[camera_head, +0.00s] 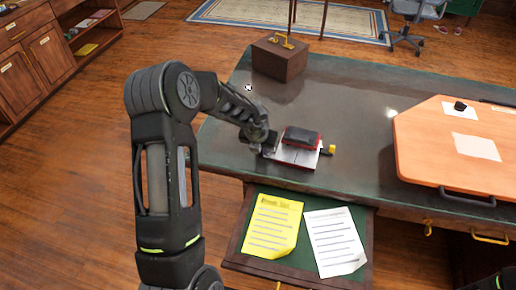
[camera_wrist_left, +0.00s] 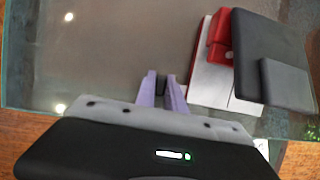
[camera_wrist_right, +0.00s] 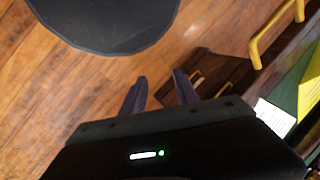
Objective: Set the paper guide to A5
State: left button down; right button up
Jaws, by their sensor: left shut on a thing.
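A hole punch with a red body, dark lever and pale base plate (camera_head: 296,155) stands on the dark green desk top. In the left wrist view its pale plate (camera_wrist_left: 210,85) and dark lever (camera_wrist_left: 270,50) show at the right. A yellow knob (camera_head: 331,150) sticks out at its right end. My left gripper (camera_head: 266,149) is at the punch's left end. Its fingers (camera_wrist_left: 161,90) are close together on a small dark piece, apparently the paper guide (camera_wrist_left: 160,92); the guide's markings cannot be read. My right gripper (camera_wrist_right: 160,90) is open and empty, away from the punch.
An open drawer below the punch holds a yellow sheet (camera_head: 272,226) and a white sheet (camera_head: 335,241). A brown box (camera_head: 279,60) with a yellow handle stands at the back. An orange board (camera_head: 430,145) lies at the right. A round dark seat (camera_wrist_right: 105,20) shows near my right gripper.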

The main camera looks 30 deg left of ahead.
pick_arm(q)
jog(key=c, duration=1.4)
grip_release()
jog(key=shift+w+d, duration=0.15)
jog(key=shift+d, duration=0.15)
jog(key=shift+a, duration=0.1)
jog(key=v, duration=0.7)
jog(key=shift+s+r, duration=0.25)
jog(key=shift+r, duration=0.1)
